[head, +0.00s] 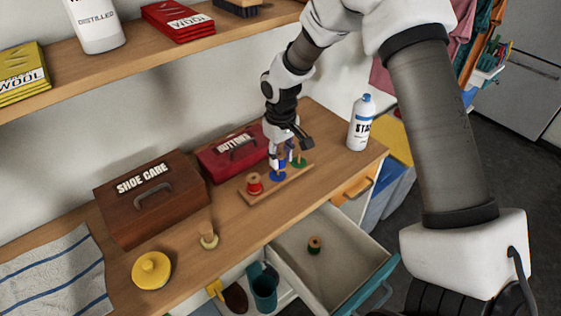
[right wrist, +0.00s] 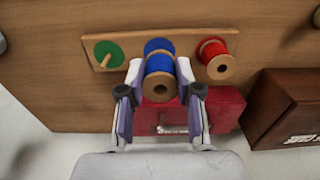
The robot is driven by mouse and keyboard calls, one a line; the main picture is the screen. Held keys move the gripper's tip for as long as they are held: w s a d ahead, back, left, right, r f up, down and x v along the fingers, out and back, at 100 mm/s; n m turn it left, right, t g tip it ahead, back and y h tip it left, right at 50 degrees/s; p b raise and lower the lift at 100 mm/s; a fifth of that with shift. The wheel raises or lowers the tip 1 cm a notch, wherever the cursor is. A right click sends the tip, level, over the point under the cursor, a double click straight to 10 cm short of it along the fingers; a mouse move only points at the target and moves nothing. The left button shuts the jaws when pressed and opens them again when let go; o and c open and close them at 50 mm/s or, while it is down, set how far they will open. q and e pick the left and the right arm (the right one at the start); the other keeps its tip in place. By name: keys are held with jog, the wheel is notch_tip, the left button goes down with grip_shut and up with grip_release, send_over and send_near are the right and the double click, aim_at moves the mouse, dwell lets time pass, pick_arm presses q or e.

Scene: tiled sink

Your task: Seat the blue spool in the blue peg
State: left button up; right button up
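The blue spool (right wrist: 159,66), blue thread between wooden ends, is between the fingers of my right gripper (right wrist: 160,72), which appear to touch its sides. In the head view my right gripper (head: 281,153) points down over the rack. The blue peg's round blue base (head: 278,176) shows just below the spool; its post is hidden. The spool is lined up over this base, but I cannot tell how far down the post it is. My left gripper is not in view.
The wooden rack (head: 284,183) also holds a red spool (head: 255,184) and an empty green peg (head: 299,162). The red box (head: 222,158) and white bottle (head: 361,124) stand nearby.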

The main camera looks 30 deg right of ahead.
jog(key=f, duration=0.2)
jog(key=w+f, duration=0.1)
jog(key=f, duration=0.1)
jog(key=shift+w+a+f+p, duration=0.1)
jog(key=shift+w+f+p, duration=0.1)
jog(key=shift+p, duration=0.1)
jog(key=shift+c, duration=0.9)
jog(key=shift+s, duration=0.15)
jog(key=o, duration=1.1)
jog(key=shift+s+r, duration=0.1)
jog(key=shift+r, duration=0.05)
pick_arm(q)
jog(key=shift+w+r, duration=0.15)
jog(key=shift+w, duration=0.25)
pick_arm(e)
jog(key=shift+w, duration=0.2)
pick_arm(q)
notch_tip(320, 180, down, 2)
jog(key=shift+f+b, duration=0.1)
jog(key=shift+b, duration=1)
pick_arm(e)
notch_tip(320, 180, up, 12)
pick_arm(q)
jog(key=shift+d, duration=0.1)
pick_arm(e)
jog(key=shift+s, duration=0.1)
